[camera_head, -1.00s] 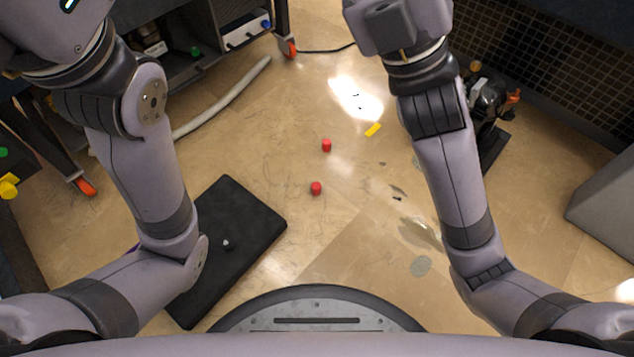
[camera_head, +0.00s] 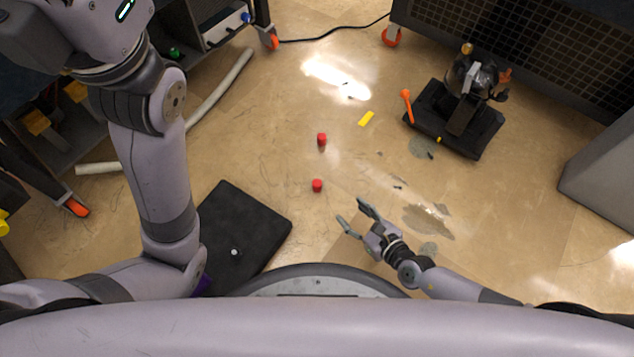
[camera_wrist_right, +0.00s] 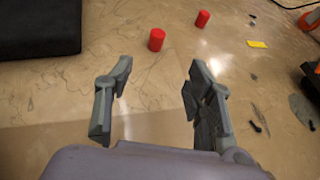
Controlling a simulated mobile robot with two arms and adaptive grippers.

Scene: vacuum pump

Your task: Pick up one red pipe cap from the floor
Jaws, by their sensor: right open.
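Two red pipe caps stand on the tan floor in the head view. The nearer cap (camera_head: 317,185) is left of and a little beyond my right gripper, and the farther cap (camera_head: 321,139) is behind it. In the right wrist view the nearer cap (camera_wrist_right: 157,39) shows beyond the fingers, between their tips, and the farther cap (camera_wrist_right: 202,18) is up and to the right. My right gripper (camera_head: 357,216) is open and empty, its fingers pointing toward the caps without touching them. My left arm is in the head view, but its gripper is out of the picture.
A black mat (camera_head: 262,222) lies left of the caps. A yellow strip (camera_head: 367,118) lies to their right, and the vacuum pump (camera_head: 470,85) stands on a black base beyond. A pale hose (camera_head: 222,88) and wheeled carts are farther back. Floor around the caps is clear.

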